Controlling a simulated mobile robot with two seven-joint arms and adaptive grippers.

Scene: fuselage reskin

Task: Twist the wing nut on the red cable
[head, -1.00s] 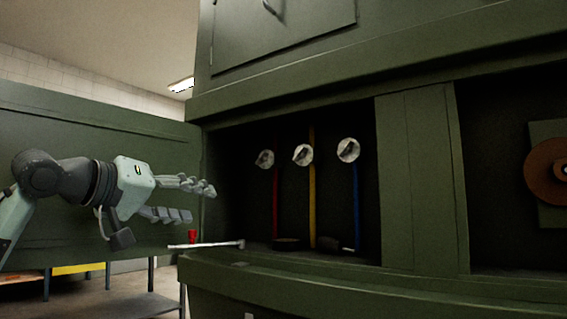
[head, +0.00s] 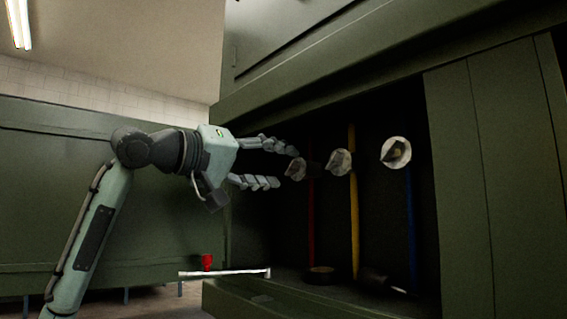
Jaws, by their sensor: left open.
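The red cable (head: 311,222) hangs down the back of the dark green bay, leftmost of three cables. My right gripper is out of view.
A dark round object (head: 320,275) lies on the bay floor. A red cup-like object (head: 207,262) and a pale bar (head: 225,273) show below my gripper.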

